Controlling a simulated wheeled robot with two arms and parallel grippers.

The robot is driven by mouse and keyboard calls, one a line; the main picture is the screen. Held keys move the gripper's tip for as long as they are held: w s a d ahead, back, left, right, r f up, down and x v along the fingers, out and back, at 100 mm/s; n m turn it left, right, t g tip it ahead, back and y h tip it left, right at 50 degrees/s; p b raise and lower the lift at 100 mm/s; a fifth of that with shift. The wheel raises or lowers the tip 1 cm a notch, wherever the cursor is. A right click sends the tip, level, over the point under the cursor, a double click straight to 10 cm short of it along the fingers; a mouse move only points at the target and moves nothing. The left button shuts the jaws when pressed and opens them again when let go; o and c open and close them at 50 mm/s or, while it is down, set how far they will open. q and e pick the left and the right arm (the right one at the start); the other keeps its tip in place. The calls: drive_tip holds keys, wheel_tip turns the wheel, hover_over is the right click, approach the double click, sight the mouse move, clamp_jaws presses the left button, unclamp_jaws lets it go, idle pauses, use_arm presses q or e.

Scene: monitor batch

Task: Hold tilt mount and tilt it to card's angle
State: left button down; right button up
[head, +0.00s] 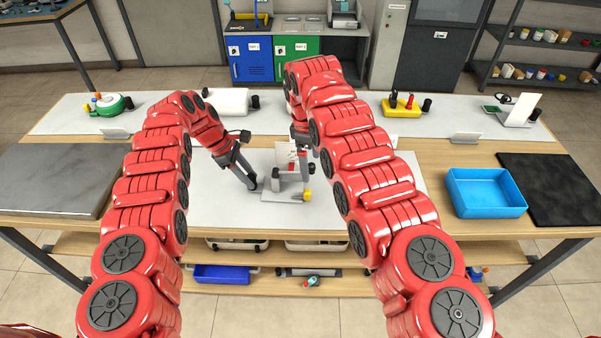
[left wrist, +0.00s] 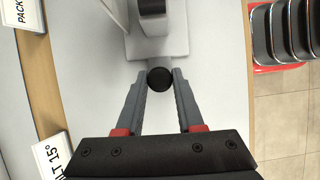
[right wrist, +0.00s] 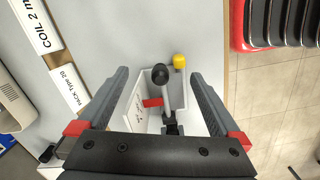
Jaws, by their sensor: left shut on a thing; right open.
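The tilt mount has a grey base (head: 284,194) on the pale mat in the middle of the table. A white plate (head: 288,156) stands on it, and a yellow knob (head: 307,195) is at its right end. My left gripper (left wrist: 160,78) is shut on a black round knob (left wrist: 160,82) at the mount's left end. My right gripper (right wrist: 158,73) is open above the mount. A black ball-ended lever (right wrist: 160,74), a red piece (right wrist: 153,102) and the plate show between its fingers, apart from them. A card (left wrist: 54,160) reading "LT 15°", partly cut off, stands left of the mount.
A blue tray (head: 486,192) and a dark mat (head: 555,185) lie at the right. A grey slab (head: 55,180) lies at the left. A back shelf strip holds a green-and-white device (head: 112,104) and a yellow device (head: 402,106). The mat around the mount is mostly clear.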

idle(0.4)
drive_tip(key=shift+c, duration=0.6)
drive_tip(key=shift+y, duration=0.5)
wheel_tip(320, 180, up, 7)
drive_tip(key=shift+d+f, duration=0.1)
drive_tip(key=shift+f, duration=0.05)
drive_tip(key=c, duration=0.7)
drive_tip(key=shift+f, duration=3.3)
